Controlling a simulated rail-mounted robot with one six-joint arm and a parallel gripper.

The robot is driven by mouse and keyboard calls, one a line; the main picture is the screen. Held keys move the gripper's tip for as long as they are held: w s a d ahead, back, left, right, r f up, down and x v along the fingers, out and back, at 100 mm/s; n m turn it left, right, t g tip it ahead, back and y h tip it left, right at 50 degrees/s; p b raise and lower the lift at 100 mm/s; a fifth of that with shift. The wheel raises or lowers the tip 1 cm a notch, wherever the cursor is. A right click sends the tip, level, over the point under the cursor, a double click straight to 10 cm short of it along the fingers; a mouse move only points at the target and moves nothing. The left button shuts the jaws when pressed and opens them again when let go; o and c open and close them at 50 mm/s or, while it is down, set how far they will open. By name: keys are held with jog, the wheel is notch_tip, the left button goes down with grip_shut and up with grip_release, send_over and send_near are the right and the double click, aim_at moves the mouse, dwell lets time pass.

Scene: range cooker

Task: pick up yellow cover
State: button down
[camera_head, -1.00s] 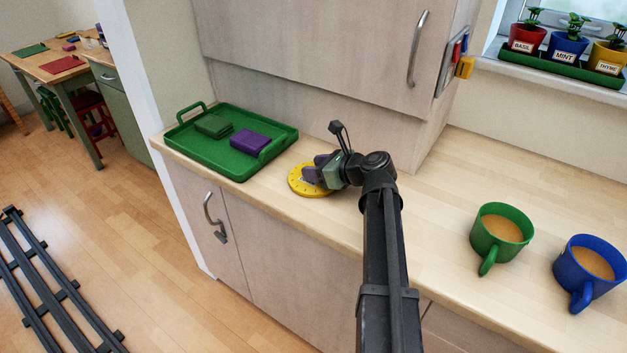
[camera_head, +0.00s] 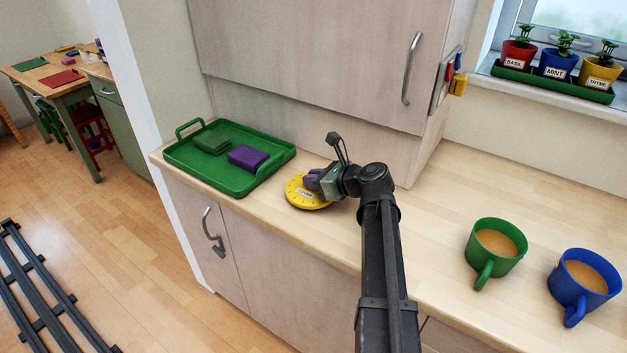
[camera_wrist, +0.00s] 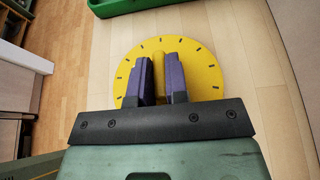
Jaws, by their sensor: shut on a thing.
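The yellow cover (camera_head: 308,203) is a round disc with dark tick marks near its rim. It is at the counter's front part, right of the green tray. In the wrist view the cover (camera_wrist: 208,60) fills the upper middle, with a raised yellow bar across its centre. My gripper (camera_head: 311,183) is over the cover. In the wrist view the purple fingers of my gripper (camera_wrist: 159,75) are shut on that bar, one on each side. The fingers hide part of the disc. I cannot tell clearly whether the cover touches the counter.
A green tray (camera_head: 222,189) with a green and a purple block (camera_head: 248,157) stands to the left. A green mug (camera_head: 484,259) and a blue mug (camera_head: 574,293) are at the right. A cabinet (camera_head: 310,60) rises behind. The counter (camera_head: 440,200) is clear between cabinet and mugs.

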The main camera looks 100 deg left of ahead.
notch_tip(320, 180, up, 18)
jog(key=p, duration=1.7)
jog(key=shift+r, duration=0.25)
